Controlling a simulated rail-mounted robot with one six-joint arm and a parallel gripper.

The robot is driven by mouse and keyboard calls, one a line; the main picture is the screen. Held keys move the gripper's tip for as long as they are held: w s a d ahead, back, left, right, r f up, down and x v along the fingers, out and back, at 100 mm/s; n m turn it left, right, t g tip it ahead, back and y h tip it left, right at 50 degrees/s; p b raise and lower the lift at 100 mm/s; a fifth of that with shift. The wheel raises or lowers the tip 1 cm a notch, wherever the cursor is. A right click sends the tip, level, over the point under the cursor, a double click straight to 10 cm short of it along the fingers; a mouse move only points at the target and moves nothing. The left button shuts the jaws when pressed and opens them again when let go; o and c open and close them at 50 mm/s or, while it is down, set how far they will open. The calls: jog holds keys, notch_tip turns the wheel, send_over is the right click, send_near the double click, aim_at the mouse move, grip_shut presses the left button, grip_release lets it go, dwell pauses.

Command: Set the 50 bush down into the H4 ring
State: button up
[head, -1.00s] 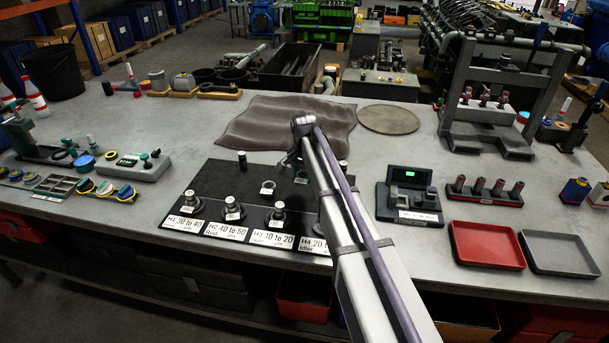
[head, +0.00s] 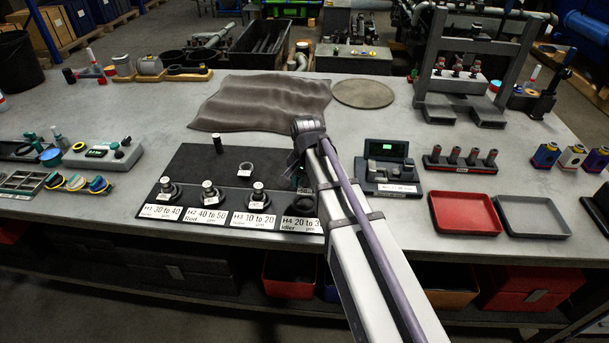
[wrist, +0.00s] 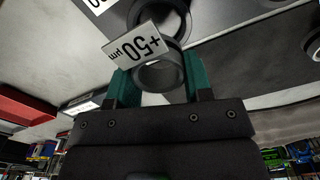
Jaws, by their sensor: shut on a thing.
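The 50 bush is a short grey hollow cylinder (wrist: 160,74) with a white tag (wrist: 133,45) reading +50 µm. In the wrist view it sits between the green fingers of my gripper (wrist: 158,83), which is shut on it. A dark ring (wrist: 188,22) shows just beyond the bush, partly cut off by the picture edge; I cannot tell which ring it is. In the head view the H4 ring (head: 304,207) is a dark ring behind the H4 label (head: 300,224), partly covered by my arm.
A gauge box (head: 388,165) is right of my arm.

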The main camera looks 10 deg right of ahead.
aim_at(307, 208)
jog(key=shift+f+b, duration=2.95)
jog(key=shift+s, duration=0.3)
jog(key=shift+s+a+f+b, duration=0.1)
jog(key=shift+s+f+b, duration=0.2)
jog(key=shift+s+b, duration=0.15)
jog(key=o, duration=0.7)
jog(key=shift+o, duration=1.5)
notch_tip(307, 208, up, 12)
jog(key=p, duration=1.2)
jog(key=shift+w, duration=0.55)
